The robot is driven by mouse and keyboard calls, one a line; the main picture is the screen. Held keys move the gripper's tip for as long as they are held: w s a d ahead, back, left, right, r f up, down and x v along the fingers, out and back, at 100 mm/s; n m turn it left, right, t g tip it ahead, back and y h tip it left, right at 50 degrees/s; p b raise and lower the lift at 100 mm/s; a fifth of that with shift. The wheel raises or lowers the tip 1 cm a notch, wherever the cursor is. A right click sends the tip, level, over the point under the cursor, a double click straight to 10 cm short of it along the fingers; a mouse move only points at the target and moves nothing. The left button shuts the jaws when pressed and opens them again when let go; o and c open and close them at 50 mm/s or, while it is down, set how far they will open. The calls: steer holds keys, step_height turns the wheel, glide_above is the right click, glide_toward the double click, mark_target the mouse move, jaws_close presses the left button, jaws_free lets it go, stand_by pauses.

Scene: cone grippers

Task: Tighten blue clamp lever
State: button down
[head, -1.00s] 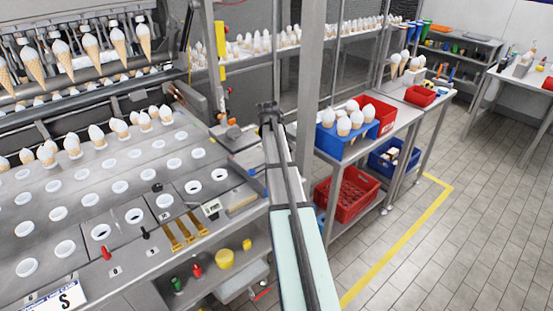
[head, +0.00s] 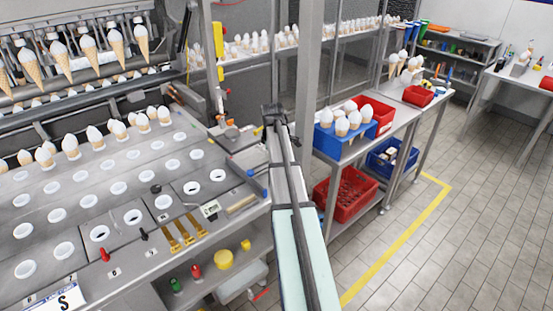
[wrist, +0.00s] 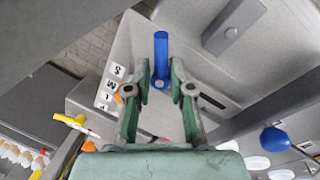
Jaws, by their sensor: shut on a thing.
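The blue clamp lever (wrist: 161,50) stands out as a straight blue bar at the top centre of the wrist view. Its lower end lies between the two green-padded fingers of my gripper (wrist: 161,82). The fingers are on either side of the lever and shut on it. The lever's far end reaches past the fingertips. In the head view my arm stretches away to the machine's right end and hides the lever and the fingers.
A blue knob (wrist: 275,139) sits to the right in the wrist view, with white cups below it. Labels S, M, L (wrist: 110,88) are to the left. A steel post (head: 308,90) stands beside my arm. A blue rack of cones (head: 338,143) stands on a table to the right.

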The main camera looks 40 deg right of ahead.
steer(key=shift+a+f, duration=0.1)
steer(key=c, duration=1.2)
jaws_free()
steer(key=r, duration=0.4)
steer(key=a+r, duration=0.1)
steer(key=r, duration=0.3)
steer(key=s+a+r, duration=0.1)
steer(key=r, duration=0.3)
steer(key=shift+s, duration=0.1)
steer(key=shift+f, duration=0.1)
